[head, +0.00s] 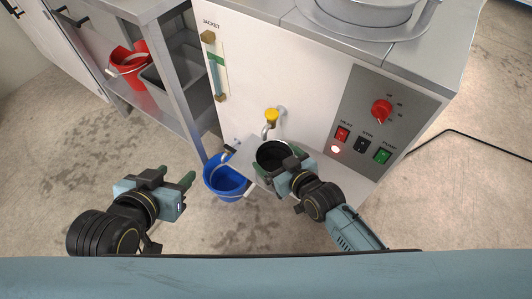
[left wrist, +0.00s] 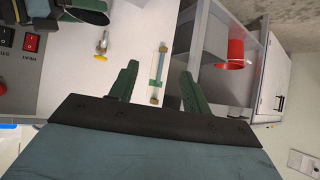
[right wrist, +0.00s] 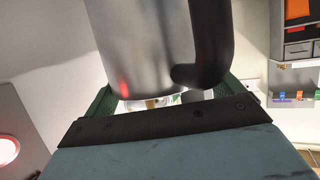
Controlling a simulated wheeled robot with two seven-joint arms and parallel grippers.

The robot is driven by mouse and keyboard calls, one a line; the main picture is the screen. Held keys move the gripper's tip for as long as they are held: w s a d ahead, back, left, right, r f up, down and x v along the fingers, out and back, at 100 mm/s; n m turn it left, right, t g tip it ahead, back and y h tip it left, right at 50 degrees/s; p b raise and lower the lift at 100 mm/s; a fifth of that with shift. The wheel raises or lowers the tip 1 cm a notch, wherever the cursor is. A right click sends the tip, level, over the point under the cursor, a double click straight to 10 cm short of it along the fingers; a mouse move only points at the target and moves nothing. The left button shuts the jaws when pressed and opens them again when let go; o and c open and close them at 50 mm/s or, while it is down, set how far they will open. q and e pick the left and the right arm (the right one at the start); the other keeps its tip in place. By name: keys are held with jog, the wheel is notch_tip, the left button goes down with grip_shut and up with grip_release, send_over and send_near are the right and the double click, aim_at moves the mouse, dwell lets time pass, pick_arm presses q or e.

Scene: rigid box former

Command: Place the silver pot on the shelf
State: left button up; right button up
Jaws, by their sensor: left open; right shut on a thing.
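The silver pot (head: 262,151) is below the yellow-topped tap at the front of the white machine, its dark open top facing up. In the right wrist view the pot (right wrist: 140,45) is a large silver cylinder with a black handle (right wrist: 213,45), between the green fingers. My right gripper (head: 285,167) is shut on it. I cannot tell whether the pot touches the ledge (head: 335,165) under the machine's front. My left gripper (head: 176,178) is open and empty, left of the blue bucket. A grey metal shelf unit (head: 165,105) stands left of the machine.
A blue bucket (head: 226,183) stands left of the pot. A red bucket (head: 129,65) and a grey bin (head: 172,78) sit on the shelf unit. The yellow tap (head: 271,115) projects above the pot. A control panel (head: 372,120) is at right. Floor around my left gripper is clear.

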aim_at(265, 151)
jog(key=w+a, duration=0.1)
jog(key=w, duration=0.1)
jog(key=w+a+b, duration=0.1)
jog(key=w, duration=0.1)
jog(key=shift+a, duration=0.2)
jog(key=shift+w+a+b, duration=0.15)
jog(key=shift+w+b, duration=0.15)
jog(key=shift+b, duration=0.05)
notch_tip(265, 151, down, 3)
jog(key=b, duration=0.2)
jog(key=shift+w+a+f+b, duration=0.1)
jog(key=shift+f+b, duration=0.1)
jog(key=shift+b, duration=0.15)
pick_arm(q)
jog(key=w+d+r+t+h, duration=0.1)
jog(key=d+r+t+h, duration=0.1)
jog(key=r+t, duration=0.4)
jog(key=w+d+r+t+h, duration=0.1)
jog(key=d+r+t+h, duration=0.1)
jog(key=r+t, duration=0.4)
notch_tip(265, 151, up, 5)
jog(key=shift+w+r+m, duration=0.1)
jog(key=shift+w+m, duration=0.05)
jog(key=shift+m, duration=0.15)
pick_arm(e)
jog(key=shift+f, duration=0.1)
jog(key=shift+f, duration=0.15)
jog(key=o, duration=1.2)
